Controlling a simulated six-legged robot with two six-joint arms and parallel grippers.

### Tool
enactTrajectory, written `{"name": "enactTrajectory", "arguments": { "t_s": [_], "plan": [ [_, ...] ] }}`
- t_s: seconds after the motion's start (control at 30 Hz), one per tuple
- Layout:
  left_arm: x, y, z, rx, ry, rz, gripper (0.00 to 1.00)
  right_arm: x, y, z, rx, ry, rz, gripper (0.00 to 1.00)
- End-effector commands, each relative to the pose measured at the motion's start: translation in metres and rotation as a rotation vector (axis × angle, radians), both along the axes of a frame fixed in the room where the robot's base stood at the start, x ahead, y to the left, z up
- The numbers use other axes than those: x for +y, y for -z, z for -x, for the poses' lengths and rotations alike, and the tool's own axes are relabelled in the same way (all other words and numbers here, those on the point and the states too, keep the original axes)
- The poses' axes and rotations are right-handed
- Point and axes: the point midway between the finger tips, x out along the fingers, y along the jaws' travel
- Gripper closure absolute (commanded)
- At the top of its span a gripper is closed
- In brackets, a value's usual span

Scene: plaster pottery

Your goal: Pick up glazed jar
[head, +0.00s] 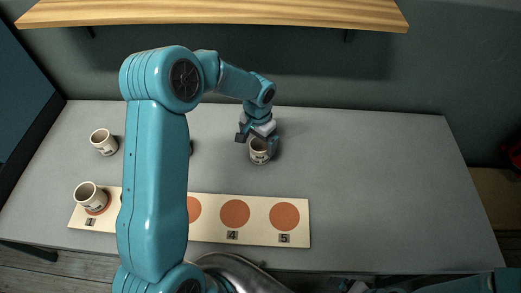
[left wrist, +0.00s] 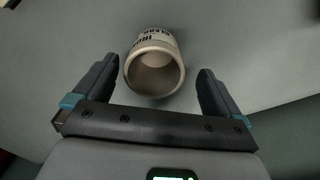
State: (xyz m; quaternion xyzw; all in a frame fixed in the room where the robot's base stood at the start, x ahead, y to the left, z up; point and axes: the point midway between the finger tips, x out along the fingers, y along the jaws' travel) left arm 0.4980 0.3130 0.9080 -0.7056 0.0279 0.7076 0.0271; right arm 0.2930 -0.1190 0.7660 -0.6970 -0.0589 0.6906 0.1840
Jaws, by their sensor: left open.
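A pale jar (head: 259,155) with dark lettering stands on the grey table, right below my left gripper (head: 257,141). In the left wrist view the jar (left wrist: 154,72) shows its open mouth and lies between the two fingers of the left gripper (left wrist: 158,75). The fingers are open, with a gap on each side of the jar. Similar pale jars are a jar (head: 103,142) at the back left and a jar (head: 90,196) on the board's first spot. My left arm hides most of another one. My right gripper (head: 352,287) barely shows at the bottom edge.
A cream board (head: 258,221) with brown round spots and number tags lies along the table's front. The spots at 4 and 5 are bare. A wooden shelf (head: 210,12) hangs on the back wall. The table's right half (head: 380,180) is clear.

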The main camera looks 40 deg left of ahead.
Motion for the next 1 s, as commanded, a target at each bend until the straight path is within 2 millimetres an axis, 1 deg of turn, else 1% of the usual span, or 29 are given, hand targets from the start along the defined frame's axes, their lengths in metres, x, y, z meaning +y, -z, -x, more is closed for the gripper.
{"name": "enactTrajectory", "arguments": {
  "t_s": [0.03, 0.13, 0.2, 0.3, 0.4, 0.57, 0.6, 0.67, 0.7, 0.73, 0.77, 1.0],
  "plan": [
    [-0.002, 0.005, 0.0, 0.004, 0.001, 0.001, 0.02, 0.0, -0.006, 0.0, 0.0, 0.0, 0.0, 0.05],
    [-0.006, 0.021, -0.002, 0.006, 0.002, 0.002, 0.02, 0.0, -0.014, 0.0, 0.001, 0.0, 0.0, 0.05],
    [-0.006, 0.033, -0.003, 0.004, 0.001, 0.001, 0.02, 0.0, -0.016, 0.0, 0.0, 0.0, 0.0, 0.05],
    [-0.005, 0.044, -0.004, 0.002, 0.0, 0.001, 0.02, 0.0, -0.017, 0.0, 0.0, 0.0, 0.0, 0.05],
    [-0.005, 0.048, -0.004, 0.0, 0.0, 0.001, 0.02, 0.0, -0.017, 0.0, 0.0, 0.0, 0.0, 0.05],
    [-0.005, 0.048, -0.004, 0.0, 0.0, 0.0, 0.02, 0.0, -0.016, 0.0, 0.001, 0.0, 0.0, 0.05],
    [-0.005, 0.047, -0.004, 0.0, 0.0, 0.001, 0.15, 0.0, -0.016, 0.0, 0.001, 0.0, 0.0, 0.05],
    [-0.005, 0.047, -0.004, 0.0, 0.0, 0.001, 0.34, 0.0, -0.016, 0.0, 0.001, 0.0, 0.0, 0.05],
    [-0.005, 0.047, -0.004, 0.0, 0.001, 0.001, 0.47, 0.0, -0.016, 0.0, 0.001, 0.0, 0.0, 0.05],
    [-0.005, 0.047, -0.004, 0.0, 0.001, 0.001, 0.57, 0.0, -0.016, 0.0, 0.001, 0.0, 0.0, 0.05],
    [-0.005, 0.047, -0.004, 0.0, 0.001, 0.001, 0.62, 0.0, -0.016, 0.0, 0.0, 0.0, 0.0, 0.05],
    [-0.006, 0.048, -0.004, 0.001, 0.001, 0.001, 0.63, 0.0, -0.016, 0.0, 0.0, 0.0, 0.0, 0.05]
  ]
}}
